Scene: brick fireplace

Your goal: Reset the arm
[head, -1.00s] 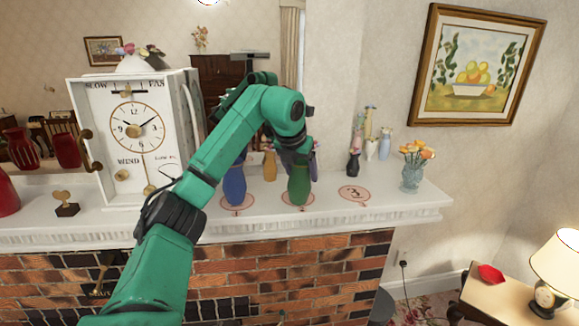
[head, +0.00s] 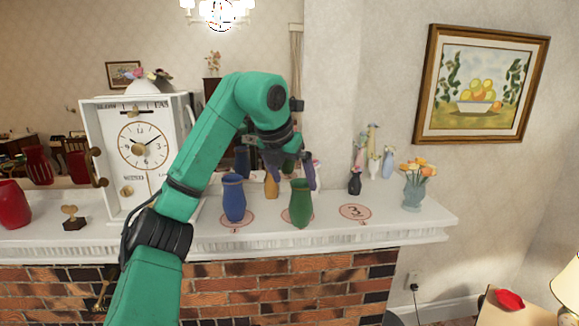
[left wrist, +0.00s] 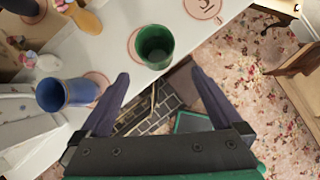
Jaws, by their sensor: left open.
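My left arm reaches across the mantel in the head view. Its left gripper (head: 293,174) is open, with its fingers just above the green vase (head: 301,206). In the left wrist view, nothing is between the spread fingers of the gripper (left wrist: 160,76), and the green vase (left wrist: 154,46) stands beyond the fingertips, apart from them. The green vase is upright on the middle marked circle. The blue vase (head: 233,199) stands upright on the left circle; it also shows in the left wrist view (left wrist: 67,93). My right gripper is not in view.
The mantel shelf (head: 400,226) has an empty circle marked 3 (head: 355,212). A white clock (head: 140,150) stands left of my arm. A flower vase (head: 414,188) stands near the right end. A red vase (head: 12,205) is at far left. A mirror is behind.

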